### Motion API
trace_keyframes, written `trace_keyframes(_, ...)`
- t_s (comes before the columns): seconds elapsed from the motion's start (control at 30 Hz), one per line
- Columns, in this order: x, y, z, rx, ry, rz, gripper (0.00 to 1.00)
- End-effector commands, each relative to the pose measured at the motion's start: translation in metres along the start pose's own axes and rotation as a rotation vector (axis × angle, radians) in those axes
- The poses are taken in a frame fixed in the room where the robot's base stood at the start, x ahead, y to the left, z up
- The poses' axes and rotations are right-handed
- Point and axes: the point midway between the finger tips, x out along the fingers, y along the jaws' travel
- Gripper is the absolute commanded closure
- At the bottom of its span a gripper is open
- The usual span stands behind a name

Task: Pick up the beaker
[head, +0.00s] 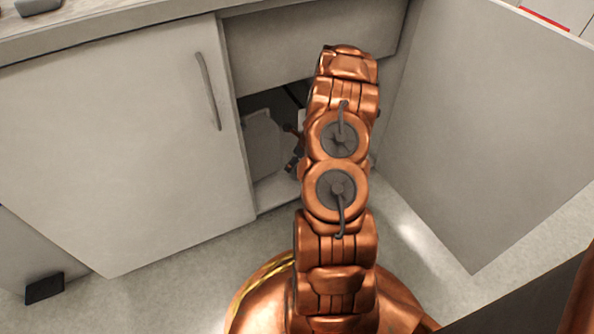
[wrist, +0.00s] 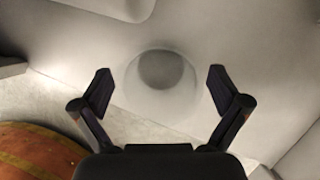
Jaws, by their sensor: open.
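The beaker (wrist: 161,82) shows in the wrist view as a pale, see-through round shape with a darker grey middle, seen against a light grey surface. My gripper (wrist: 160,80) is open, with its two dark fingers on either side of the beaker in the picture. I see no finger touching it, and how far the beaker lies beyond the fingertips is hard to tell. In the head view my copper arm reaches into the open cabinet. It hides the beaker, and only a small dark part of my gripper (head: 294,160) shows beside the arm.
The cabinet has a closed door (head: 120,140) at left and an open door (head: 480,130) swung out at right. The opening between them is narrow around my arm. A worktop (head: 110,25) runs above. The floor (head: 420,240) in front is mostly clear, with a small dark object (head: 44,289) at left.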

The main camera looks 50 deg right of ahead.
Motion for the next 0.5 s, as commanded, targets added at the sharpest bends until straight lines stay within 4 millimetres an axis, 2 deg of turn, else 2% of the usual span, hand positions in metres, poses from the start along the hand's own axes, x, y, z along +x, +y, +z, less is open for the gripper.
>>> trace_keyframes(0.03,0.0123,0.0002,-0.0020,-0.002,0.001,0.000,0.02)
trace_keyframes(0.1,0.0182,-0.0003,-0.0010,-0.002,0.000,-0.001,0.02)
trace_keyframes(0.37,0.0193,-0.0002,0.0010,-0.002,-0.001,-0.001,0.02)
trace_keyframes(0.5,0.0194,0.0000,0.0007,-0.002,-0.001,0.000,0.14)
